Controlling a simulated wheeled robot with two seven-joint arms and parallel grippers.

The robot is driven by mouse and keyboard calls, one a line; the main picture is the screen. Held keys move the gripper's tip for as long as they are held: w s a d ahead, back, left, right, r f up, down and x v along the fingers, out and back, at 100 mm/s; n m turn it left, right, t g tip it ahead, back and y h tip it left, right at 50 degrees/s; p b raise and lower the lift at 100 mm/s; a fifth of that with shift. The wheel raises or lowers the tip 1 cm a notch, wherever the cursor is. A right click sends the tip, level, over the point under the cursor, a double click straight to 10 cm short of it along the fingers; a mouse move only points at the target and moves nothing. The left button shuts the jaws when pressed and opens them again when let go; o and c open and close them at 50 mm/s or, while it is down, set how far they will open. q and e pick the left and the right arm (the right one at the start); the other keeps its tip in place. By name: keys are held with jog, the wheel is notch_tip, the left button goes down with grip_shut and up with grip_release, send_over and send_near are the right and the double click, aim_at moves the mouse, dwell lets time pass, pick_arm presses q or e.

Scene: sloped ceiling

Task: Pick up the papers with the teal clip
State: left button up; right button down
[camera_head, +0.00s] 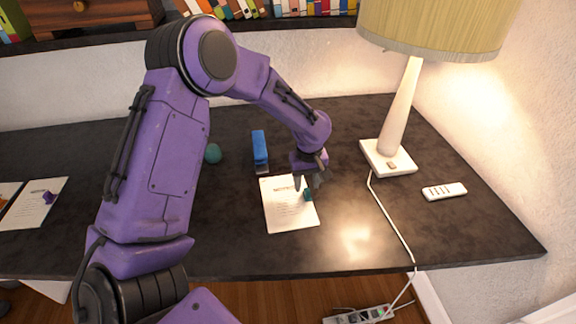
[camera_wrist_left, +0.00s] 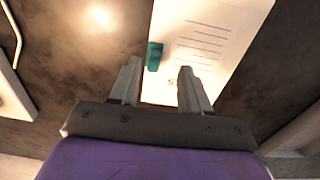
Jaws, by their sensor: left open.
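The papers (camera_head: 284,212) lie flat on the dark desk, with a teal clip (camera_head: 308,195) on their right edge. In the left wrist view the papers (camera_wrist_left: 215,40) show at the top, with the teal clip (camera_wrist_left: 154,56) on their left edge. My left gripper (camera_head: 309,187) is open and empty, just above the papers by the clip. In the wrist view its two fingers (camera_wrist_left: 158,85) are apart, with the clip beyond them. My right gripper is not in view.
A lamp (camera_head: 388,157) and a white remote (camera_head: 444,191) stand to the right, with a cord (camera_head: 391,222) running off the front edge. A blue stapler (camera_head: 260,148) sits just behind the papers. Other papers with a purple clip (camera_head: 48,197) lie far left.

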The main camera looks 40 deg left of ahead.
aim_at(308, 189)
pick_arm(q)
jog(key=f, duration=0.1)
jog(key=w+f, duration=0.1)
jog(key=f, duration=0.2)
jog(key=shift+w+a+f, duration=0.15)
jog(key=shift+w+f, duration=0.05)
jog(key=shift+w, duration=0.15)
jog(key=shift+s+r, duration=0.3)
jog(key=shift+s, duration=0.15)
jog(key=c, duration=0.5)
grip_shut()
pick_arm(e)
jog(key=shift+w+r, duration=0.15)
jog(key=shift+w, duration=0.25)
